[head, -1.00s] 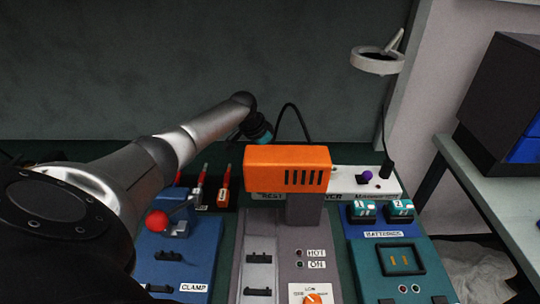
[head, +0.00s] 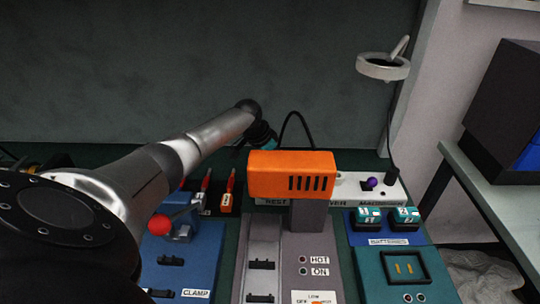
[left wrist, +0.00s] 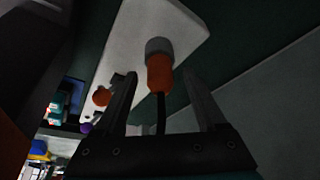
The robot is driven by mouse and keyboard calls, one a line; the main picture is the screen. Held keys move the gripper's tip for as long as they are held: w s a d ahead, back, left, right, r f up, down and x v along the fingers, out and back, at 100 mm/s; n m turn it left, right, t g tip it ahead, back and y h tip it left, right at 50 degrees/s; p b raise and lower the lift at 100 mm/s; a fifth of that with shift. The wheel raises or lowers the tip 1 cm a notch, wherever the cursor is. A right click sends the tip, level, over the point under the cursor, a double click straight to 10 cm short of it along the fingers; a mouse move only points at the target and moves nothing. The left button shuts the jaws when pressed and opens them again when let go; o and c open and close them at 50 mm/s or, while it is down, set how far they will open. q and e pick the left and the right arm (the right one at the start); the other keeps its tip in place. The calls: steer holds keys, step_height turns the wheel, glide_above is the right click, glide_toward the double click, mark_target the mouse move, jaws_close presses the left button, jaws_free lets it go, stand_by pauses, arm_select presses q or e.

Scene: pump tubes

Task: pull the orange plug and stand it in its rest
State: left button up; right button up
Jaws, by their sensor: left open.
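In the left wrist view the orange plug (left wrist: 159,72) sits against a grey collar (left wrist: 158,46) on a pale board (left wrist: 165,18). A dark cable runs from the plug back between my fingers. My left gripper (left wrist: 160,88) is open, with one finger on each side of the plug's cable end in the picture; I cannot tell whether either touches. In the head view my left gripper (head: 262,136) is a small teal and dark shape, partly behind an orange box, and the plug is hidden. My right gripper is not in view.
The orange vented box (head: 290,174) stands on a grey unit. The white board (head: 345,188) lies behind it, with a purple knob (head: 372,182). A red-knobbed clamp (head: 158,225) stands at left, with batteries (head: 404,218) at right. A ring lamp (head: 383,67) rises at the back right.

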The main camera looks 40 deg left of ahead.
arm_select(q)
steer(key=p+v, duration=0.3)
steer(key=v, duration=1.2)
stand_by(0.6)
